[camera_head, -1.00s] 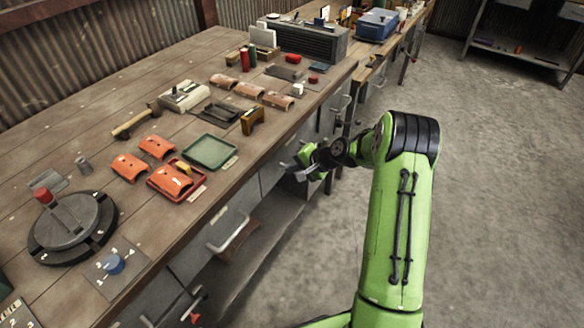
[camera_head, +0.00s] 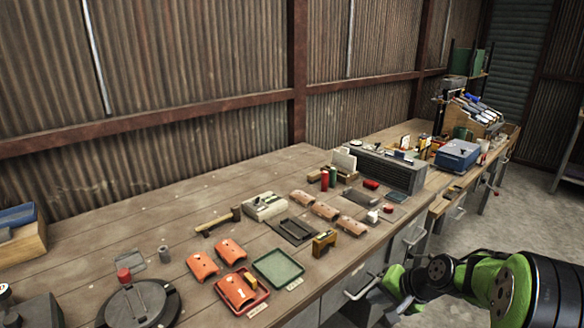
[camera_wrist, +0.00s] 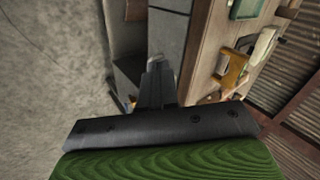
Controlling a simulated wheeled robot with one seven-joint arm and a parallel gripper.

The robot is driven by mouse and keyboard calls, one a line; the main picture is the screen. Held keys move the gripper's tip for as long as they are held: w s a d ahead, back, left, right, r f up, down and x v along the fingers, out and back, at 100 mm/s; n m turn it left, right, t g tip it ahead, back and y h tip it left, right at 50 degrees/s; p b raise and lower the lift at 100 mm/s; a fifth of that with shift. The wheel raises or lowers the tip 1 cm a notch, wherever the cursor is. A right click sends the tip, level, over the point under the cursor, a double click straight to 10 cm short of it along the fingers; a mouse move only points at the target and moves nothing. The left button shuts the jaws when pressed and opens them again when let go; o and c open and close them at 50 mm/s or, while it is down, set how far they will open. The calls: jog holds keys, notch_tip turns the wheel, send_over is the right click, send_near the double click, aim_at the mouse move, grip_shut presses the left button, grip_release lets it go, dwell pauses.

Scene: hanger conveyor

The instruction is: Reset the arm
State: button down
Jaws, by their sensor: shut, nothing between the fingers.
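My green arm (camera_head: 470,285) is at the lower right of the head view, beside the workbench's front edge. My gripper (camera_head: 366,287) points left toward the drawer fronts, off the bench top. In the wrist view my gripper (camera_wrist: 157,72) shows dark fingers together with nothing held between them. The bench side with its drawers and the grey floor lie beyond the fingers there.
The wooden workbench (camera_head: 200,210) holds orange curved parts (camera_head: 230,250), a red tray (camera_head: 262,296), a green tray (camera_head: 278,268), a hammer (camera_head: 218,222) and a round dark turntable (camera_head: 140,305). A blue box (camera_head: 457,155) stands farther back. Open floor (camera_head: 535,200) lies to the right.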

jog(key=s+a+r+n+h+p, duration=0.3)
jog(key=s+a+r+n, duration=0.3)
jog(key=s+r, duration=0.65)
jog(key=s+a+r+p, duration=0.1)
jog(key=s+r, duration=0.1)
jog(key=s, duration=0.5)
jog(key=s+r+n+h+p, duration=0.1)
jog(key=s+r, duration=0.1)
jog(key=s, duration=0.5)
jog(key=shift+s+a+r+n+h, duration=0.3)
jog(key=shift+a+r, duration=0.05)
